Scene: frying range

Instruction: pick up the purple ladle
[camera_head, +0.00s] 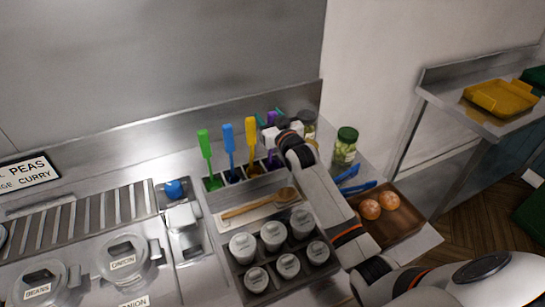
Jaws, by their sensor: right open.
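The purple ladle (271,117) stands in the utensil rack at the back of the counter, right of a yellow (250,133), a blue (228,138) and a green utensil (204,143). Only a bit of its upper handle shows clearly; my right gripper and wrist hide much of the rest. My right gripper (282,132) is open and close to the ladle's handle. Whether the handle lies between the fingers or they touch it, I cannot tell. My left gripper is not in view.
In front of the rack are a wooden spoon (258,204) and several lidded grey cups (273,235). A green-lidded jar (345,146), blue tongs (356,188) and a brown tray (410,217) with round brown items are at right. The steel back wall (165,133) rises behind.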

